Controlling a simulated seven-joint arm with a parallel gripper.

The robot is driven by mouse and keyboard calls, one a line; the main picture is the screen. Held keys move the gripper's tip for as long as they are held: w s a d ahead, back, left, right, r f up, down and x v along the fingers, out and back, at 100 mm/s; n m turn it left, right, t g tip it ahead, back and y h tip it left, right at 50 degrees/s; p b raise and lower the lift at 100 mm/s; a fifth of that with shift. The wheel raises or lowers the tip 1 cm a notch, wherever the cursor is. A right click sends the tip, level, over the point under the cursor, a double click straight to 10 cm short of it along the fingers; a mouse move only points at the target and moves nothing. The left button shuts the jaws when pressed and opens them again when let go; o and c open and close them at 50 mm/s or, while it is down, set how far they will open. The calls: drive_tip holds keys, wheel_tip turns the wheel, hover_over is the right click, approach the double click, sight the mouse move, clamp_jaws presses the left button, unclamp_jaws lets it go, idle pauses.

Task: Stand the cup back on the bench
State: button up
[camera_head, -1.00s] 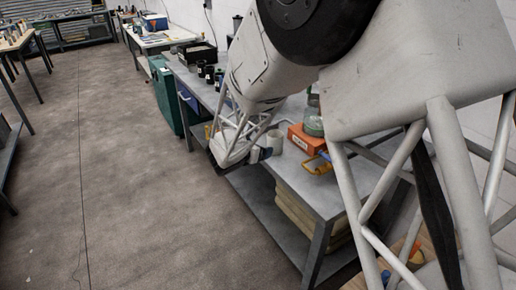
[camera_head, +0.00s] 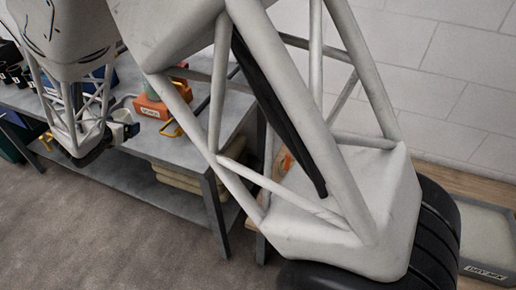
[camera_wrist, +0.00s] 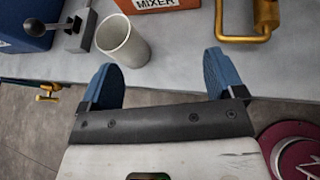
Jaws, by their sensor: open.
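In the head view the cup (camera_head: 122,115) shows small beside my gripper. My gripper (camera_wrist: 160,80) is open and empty, its two blue fingertips spread wide at the bench edge. In the head view my gripper (camera_head: 124,128) is small and partly hidden by my arm.
An orange box labelled MIXER (camera_wrist: 158,4) stands behind the cup. A yellow clamp (camera_wrist: 247,28) lies to the right. A blue box (camera_wrist: 22,28) and a grey lever fitting (camera_wrist: 80,32) stand close on the left. A maroon disc (camera_wrist: 293,150) is at lower right.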

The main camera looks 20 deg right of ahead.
drive_tip(key=s+d+r+m+g, duration=0.2)
drive_tip(key=s+d+r+m, duration=0.25)
drive_tip(key=d, duration=0.35)
drive_tip(key=s+d+r+m+g, duration=0.2)
drive_tip(key=s+d+r+m, duration=0.1)
drive_tip(key=s+d+m, duration=0.4)
drive_tip(key=s+d+r+m+g, duration=0.3)
drive_tip(key=s+d, duration=0.1)
drive_tip(key=d, duration=0.5)
drive_tip(key=s+d+r+m+y, duration=0.1)
drive_tip(key=s+d+m+y, duration=0.2)
drive_tip(key=s+m, duration=0.4)
drive_tip(key=s+d+r+m+g+y, duration=0.1)
drive_tip(key=s+m, duration=0.6)
drive_tip(key=s, duration=1)
drive_tip(key=d+r+y, duration=0.1)
drive_tip(key=d+y, duration=0.1)
drive_tip(key=d, duration=0.1)
drive_tip(key=shift+s, duration=0.25)
drive_tip(key=shift+r, duration=0.1)
